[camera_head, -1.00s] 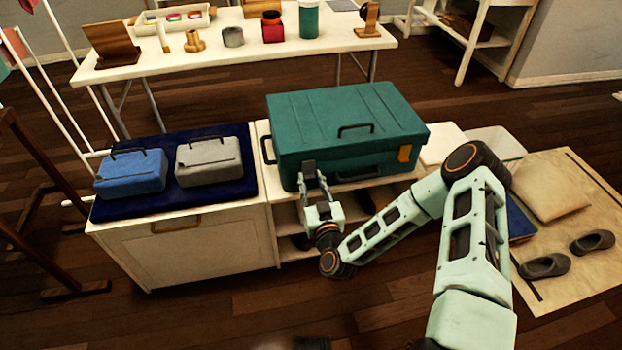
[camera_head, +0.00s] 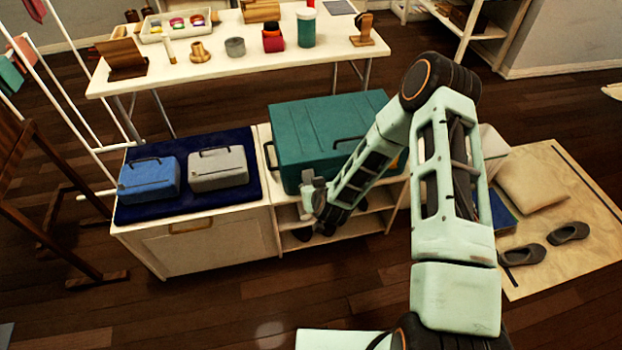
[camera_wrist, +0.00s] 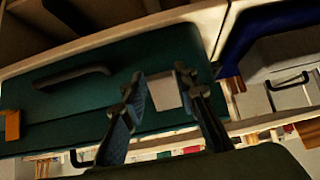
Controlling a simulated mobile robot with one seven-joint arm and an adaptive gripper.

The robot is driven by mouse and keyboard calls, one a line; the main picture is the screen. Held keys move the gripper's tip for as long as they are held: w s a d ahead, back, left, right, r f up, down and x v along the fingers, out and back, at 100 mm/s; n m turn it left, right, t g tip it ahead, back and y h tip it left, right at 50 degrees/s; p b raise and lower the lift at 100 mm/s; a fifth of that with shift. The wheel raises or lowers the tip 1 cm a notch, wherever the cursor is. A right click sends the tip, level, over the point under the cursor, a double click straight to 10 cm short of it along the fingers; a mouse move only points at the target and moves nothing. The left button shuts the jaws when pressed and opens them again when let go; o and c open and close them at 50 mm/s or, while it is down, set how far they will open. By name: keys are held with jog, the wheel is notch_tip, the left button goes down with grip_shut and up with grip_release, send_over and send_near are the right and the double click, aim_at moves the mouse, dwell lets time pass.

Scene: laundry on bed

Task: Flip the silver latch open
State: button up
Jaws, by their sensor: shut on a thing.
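The green case (camera_head: 312,118) lies on the white cabinet, with its front facing me. My gripper (camera_head: 313,190) is at the left end of the case's front, where the silver latch was visible before. In the wrist view the silver latch (camera_wrist: 165,92) is a pale flat plate between the two fingers of my gripper (camera_wrist: 157,80), which is shut on it. The case's dark handle (camera_wrist: 72,77) and an orange latch (camera_wrist: 12,125) show to the left there. In the head view my arm hides the front's right part. The latch's angle is hard to tell.
Blue (camera_head: 149,181) and grey (camera_head: 218,168) small cases sit on a dark blue mat (camera_head: 200,207) left of the green case. A white table (camera_head: 300,50) with several small items stands behind. Shoes (camera_head: 523,254) lie on a board at right.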

notch_tip(320, 180, up, 3)
jog(key=g+h+p, duration=0.1)
jog(key=g+p, duration=0.3)
jog(key=shift+a, duration=0.1)
jog(key=shift+w+r+g+h+p, duration=0.1)
jog(key=shift+r+g+h+p, duration=0.15)
jog(key=shift+g+p, duration=0.4)
jog(key=shift+r+g+h+p, duration=0.15)
jog(key=shift+g+h+p, duration=0.1)
jog(key=shift+g+p, duration=0.4)
jog(key=shift+g, duration=0.4)
jog(key=o, duration=1.1)
jog(key=shift+c, duration=0.2)
jog(key=shift+r, duration=0.1)
notch_tip(320, 180, up, 12)
jog(key=s, duration=0.2)
jog(key=shift+d, duration=0.35)
jog(key=shift+w, duration=0.1)
